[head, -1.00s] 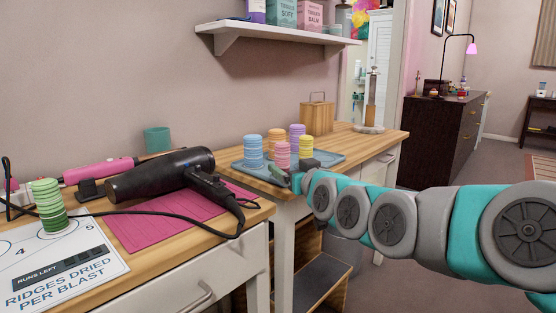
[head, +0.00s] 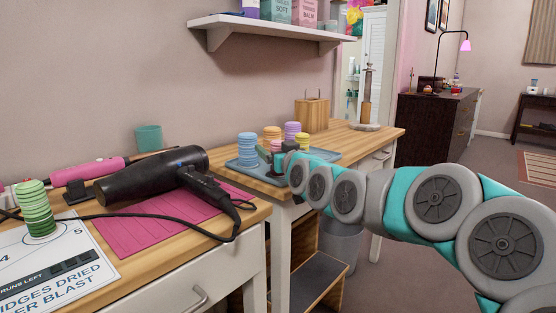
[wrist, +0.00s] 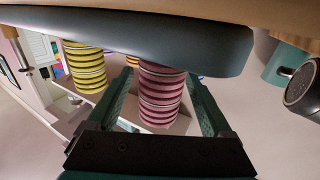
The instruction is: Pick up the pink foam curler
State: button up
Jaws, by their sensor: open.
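The pink foam curler (wrist: 160,98) is ridged and stands on the blue-grey tray (wrist: 130,40), which shows at the top of the wrist view because that view is upside down. My gripper (wrist: 160,84) is open, with one finger on each side of the curler. I cannot tell whether either finger touches it. In the head view, my gripper (head: 278,160) is low at the tray's front edge and hides most of the pink curler (head: 276,145). Only its upper part shows there.
Blue (head: 247,148), orange (head: 271,136), purple (head: 292,131) and yellow (head: 302,142) curlers stand close by on the tray. A black hair dryer (head: 150,174) lies on a pink mat (head: 170,215) to the left. A wooden box (head: 311,114) stands behind the tray.

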jog(key=shift+w+a, duration=0.15)
jog(key=shift+w, duration=0.15)
jog(key=shift+c, duration=0.4)
grip_shut()
